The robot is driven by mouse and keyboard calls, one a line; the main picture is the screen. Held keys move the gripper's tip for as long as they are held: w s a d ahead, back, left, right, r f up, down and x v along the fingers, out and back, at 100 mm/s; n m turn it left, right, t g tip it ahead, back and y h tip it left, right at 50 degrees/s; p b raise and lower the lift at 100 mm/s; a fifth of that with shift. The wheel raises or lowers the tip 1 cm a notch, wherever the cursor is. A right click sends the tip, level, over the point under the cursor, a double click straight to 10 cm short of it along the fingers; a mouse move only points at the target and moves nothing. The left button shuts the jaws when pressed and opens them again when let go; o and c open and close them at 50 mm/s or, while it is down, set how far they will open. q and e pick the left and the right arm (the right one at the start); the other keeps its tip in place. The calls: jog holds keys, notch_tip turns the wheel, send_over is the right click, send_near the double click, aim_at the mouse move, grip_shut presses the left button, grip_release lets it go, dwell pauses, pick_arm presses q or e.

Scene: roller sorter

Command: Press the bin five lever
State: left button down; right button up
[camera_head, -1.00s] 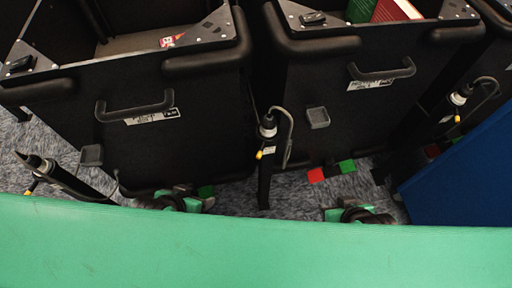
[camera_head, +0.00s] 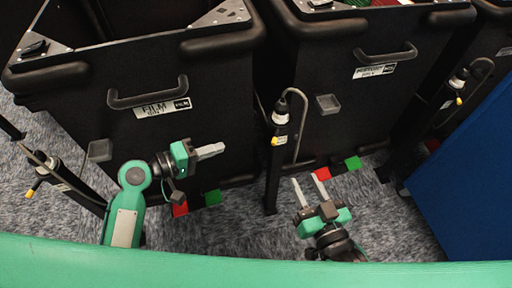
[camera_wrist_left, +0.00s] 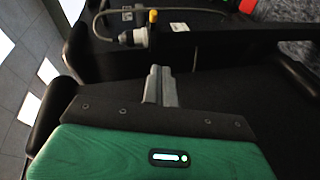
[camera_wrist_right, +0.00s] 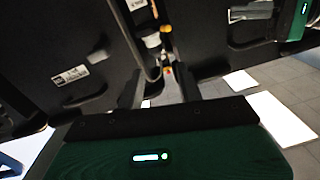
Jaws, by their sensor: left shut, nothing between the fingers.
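My left gripper (camera_head: 218,149) is shut and empty, its fingers pointing right in front of the film bin (camera_head: 110,80). It also shows in the left wrist view (camera_wrist_left: 158,72), with a black post carrying a cylinder (camera_wrist_left: 135,37) with a yellow tip beyond. My right gripper (camera_head: 306,178) is open and empty, low before the second bin (camera_head: 335,75). In the right wrist view it (camera_wrist_right: 158,80) faces a post with a yellow-marked cylinder (camera_wrist_right: 153,38). A middle post with a cylinder (camera_head: 281,110) stands between the bins. I cannot tell which part is the bin five lever.
Red and green blocks (camera_head: 212,197) lie at the film bin's foot, and others (camera_head: 353,162) at the second bin's. Another post (camera_head: 458,80) stands right, near a blue panel (camera_head: 470,180). A green surface (camera_head: 200,272) crosses the front; grey carpet (camera_head: 235,235) is open between.

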aim_at(276, 136)
pick_arm(q)
jog(key=shift+w+a+r+n+h, duration=0.2)
jog(key=shift+a+r+n+h, duration=0.15)
jog(key=shift+r, duration=0.2)
pick_arm(e)
jog(key=shift+s+a+r+t, duration=0.25)
jog(key=shift+s+r+t, duration=0.05)
jog(key=shift+s, duration=0.05)
pick_arm(q)
jog(key=shift+d, duration=0.2)
